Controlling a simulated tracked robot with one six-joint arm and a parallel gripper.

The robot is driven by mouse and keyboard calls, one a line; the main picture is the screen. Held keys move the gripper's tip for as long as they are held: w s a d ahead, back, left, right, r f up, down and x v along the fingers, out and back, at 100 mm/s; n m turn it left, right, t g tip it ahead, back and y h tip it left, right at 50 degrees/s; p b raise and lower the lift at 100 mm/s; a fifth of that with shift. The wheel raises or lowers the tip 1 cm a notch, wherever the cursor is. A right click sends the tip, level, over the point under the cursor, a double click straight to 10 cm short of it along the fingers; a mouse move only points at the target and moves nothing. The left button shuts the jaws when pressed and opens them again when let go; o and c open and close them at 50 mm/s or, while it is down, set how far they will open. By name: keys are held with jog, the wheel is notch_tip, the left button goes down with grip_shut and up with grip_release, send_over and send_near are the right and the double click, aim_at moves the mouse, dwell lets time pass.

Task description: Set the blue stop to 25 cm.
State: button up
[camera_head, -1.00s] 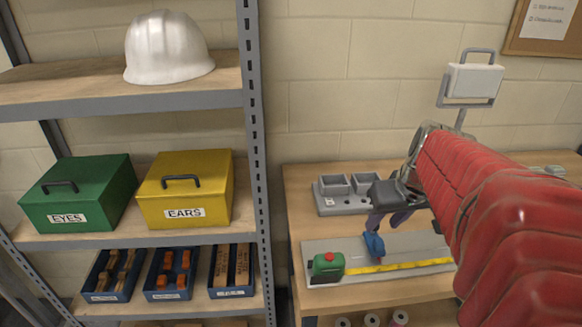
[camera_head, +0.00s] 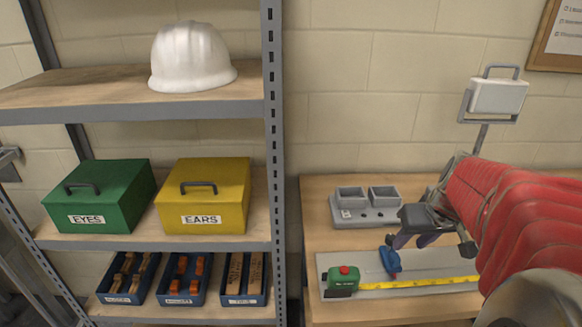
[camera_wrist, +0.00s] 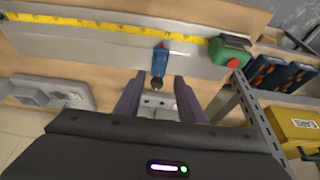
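The blue stop (camera_head: 390,262) stands on a grey metal plate (camera_head: 440,262) on the workbench, behind the yellow tape (camera_head: 425,284) and a short way right of the green tape case (camera_head: 342,281). It also shows in the wrist view (camera_wrist: 159,60), upside down to the head view, with the tape beyond it. The tape's figures are too small to read surely. My gripper (camera_wrist: 158,92) is open. Its two purple fingers stand apart, with the stop's near end around the gap at their tips. I see no finger touching it. In the head view the gripper (camera_head: 411,240) is just right of the stop.
A grey block with two trays (camera_head: 368,205) sits behind the plate on the bench. A work lamp (camera_head: 497,97) stands at the back right. A shelf rack (camera_head: 273,170) with boxes and a white helmet (camera_head: 192,57) stands at the left, close to the bench.

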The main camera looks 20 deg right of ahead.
aim_at(396, 257)
jog(key=x, duration=1)
jog(key=shift+f, duration=0.2)
grip_shut()
dwell(0.5)
